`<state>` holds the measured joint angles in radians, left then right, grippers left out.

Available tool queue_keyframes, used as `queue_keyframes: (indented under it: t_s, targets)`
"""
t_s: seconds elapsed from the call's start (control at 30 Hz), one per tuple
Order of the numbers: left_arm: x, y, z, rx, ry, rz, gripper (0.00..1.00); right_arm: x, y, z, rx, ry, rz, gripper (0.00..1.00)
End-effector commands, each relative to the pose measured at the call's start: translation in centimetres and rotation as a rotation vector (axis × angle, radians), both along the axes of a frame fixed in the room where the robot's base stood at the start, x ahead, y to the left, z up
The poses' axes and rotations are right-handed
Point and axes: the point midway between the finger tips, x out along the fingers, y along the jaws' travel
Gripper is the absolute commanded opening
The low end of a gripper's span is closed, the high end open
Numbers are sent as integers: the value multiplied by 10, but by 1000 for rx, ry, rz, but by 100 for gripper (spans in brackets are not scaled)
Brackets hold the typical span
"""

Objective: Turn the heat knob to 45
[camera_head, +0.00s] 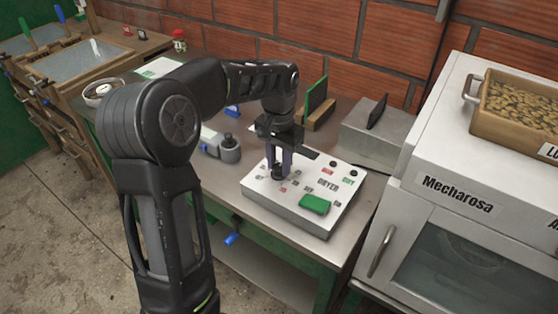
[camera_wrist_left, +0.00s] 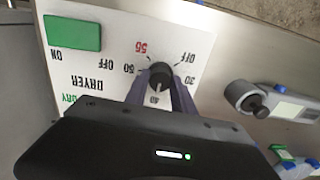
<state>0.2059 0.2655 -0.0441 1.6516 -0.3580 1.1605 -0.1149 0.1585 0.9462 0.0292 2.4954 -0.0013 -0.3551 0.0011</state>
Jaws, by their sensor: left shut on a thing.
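The black heat knob (camera_wrist_left: 160,74) sits on the white dryer control panel (camera_wrist_left: 195,50). Its printed scale reads OFF, 30, 40, 50 and a red 55. A pale mark on the knob appears to point between the fingers, near the 40 label; its exact setting is hard to read. My left gripper (camera_wrist_left: 161,84) is shut on the knob, with a purple-grey finger on either side. In the head view, the left gripper (camera_head: 280,167) reaches down onto the panel (camera_head: 325,217) and mostly hides the knob. My right gripper is not in view.
A green switch (camera_head: 314,204) sits on the panel's near side. A grey device with a black knob (camera_head: 221,147) stands to the left on the table. The white Mecharosa machine (camera_head: 460,215) is close on the right. A grey box (camera_head: 377,132) stands behind.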

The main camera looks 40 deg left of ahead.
Motion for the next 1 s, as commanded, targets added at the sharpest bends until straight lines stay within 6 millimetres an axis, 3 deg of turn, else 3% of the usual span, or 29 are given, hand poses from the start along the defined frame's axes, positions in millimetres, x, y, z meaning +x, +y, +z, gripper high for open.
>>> queue_keyframes:
  t_s: [0.6,1.0]
  targets:
    - [1,0,1,2,-2,-564,0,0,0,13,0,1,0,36]
    - [1,0,1,2,-2,-749,0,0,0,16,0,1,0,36]
